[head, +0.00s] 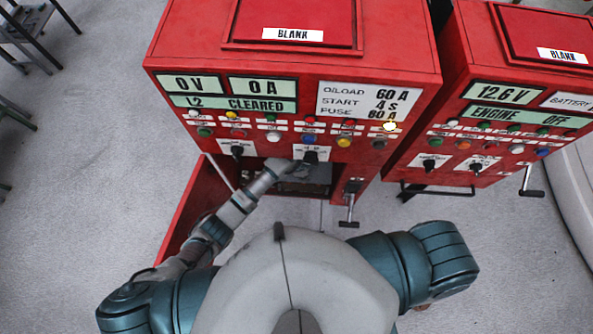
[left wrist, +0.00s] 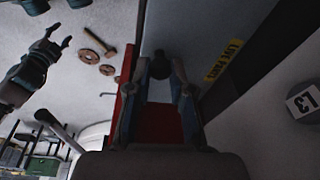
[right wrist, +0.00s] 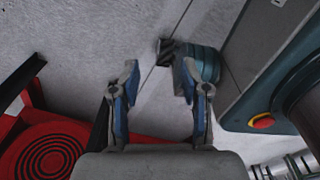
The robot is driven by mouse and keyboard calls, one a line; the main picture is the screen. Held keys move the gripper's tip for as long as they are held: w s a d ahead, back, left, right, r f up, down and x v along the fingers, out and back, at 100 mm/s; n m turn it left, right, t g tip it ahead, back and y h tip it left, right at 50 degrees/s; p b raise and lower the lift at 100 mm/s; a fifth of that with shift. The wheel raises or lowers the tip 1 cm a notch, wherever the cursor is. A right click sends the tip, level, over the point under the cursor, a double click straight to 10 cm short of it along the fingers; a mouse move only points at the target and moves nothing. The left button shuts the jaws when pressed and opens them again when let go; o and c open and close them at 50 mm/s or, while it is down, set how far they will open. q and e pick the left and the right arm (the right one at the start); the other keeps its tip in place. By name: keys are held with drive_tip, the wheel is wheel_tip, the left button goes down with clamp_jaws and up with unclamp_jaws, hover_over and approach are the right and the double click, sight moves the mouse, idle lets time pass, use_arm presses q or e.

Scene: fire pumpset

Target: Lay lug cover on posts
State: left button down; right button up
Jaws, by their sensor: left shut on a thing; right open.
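In the left wrist view, my left gripper (left wrist: 158,72) is shut on the dark knob (left wrist: 160,66) of the lug cover, a grey panel (left wrist: 200,45) with a yellow "LIVE PARTS" label (left wrist: 224,60). A "L3" label (left wrist: 303,102) shows on a grey part at the right. I cannot make out the posts or tell whether the cover touches them. In the head view, my left arm reaches into the open lower bay of the red cabinet (head: 190,50), where the gripper and cover are mostly hidden. In the right wrist view, my right gripper (right wrist: 159,82) is open and empty above the floor.
The cabinet's open red door (head: 190,205) stands left of my arm. A crank handle (head: 350,205) hangs right of the bay. A second red cabinet (head: 480,60) stands at the right. Loose rings (left wrist: 92,57) and a bolt (left wrist: 101,43) show in the left wrist view.

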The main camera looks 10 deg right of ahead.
use_arm(q)
drive_tip(key=shift+a+f, duration=0.1)
drive_tip(key=shift+s+a+f+b, duration=0.1)
drive_tip(key=shift+f+b, duration=0.2)
drive_tip(key=shift+b, duration=0.2)
drive_tip(key=shift+d+f+b, duration=0.25)
drive_tip(key=shift+f+b, duration=0.8)
drive_tip(key=shift+f, duration=0.05)
drive_tip(key=shift+d+f+b, duration=0.4)
drive_tip(key=shift+d+f, duration=0.05)
drive_tip(key=shift+a+f+b, duration=0.25)
drive_tip(key=shift+f+b, duration=0.45)
drive_tip(key=shift+b, duration=0.1)
drive_tip(key=shift+a+f+b, duration=0.25)
drive_tip(key=shift+f+b, duration=0.45)
drive_tip(key=shift+b, duration=0.05)
use_arm(e)
drive_tip(key=w+a, duration=0.2)
drive_tip(key=w, duration=0.9)
drive_tip(key=shift+a+r, duration=0.25)
drive_tip(key=shift+r, duration=0.1)
use_arm(q)
drive_tip(key=shift+d+f, duration=0.1)
drive_tip(key=shift+f, duration=0.1)
use_arm(e)
drive_tip(key=shift+f, duration=0.15)
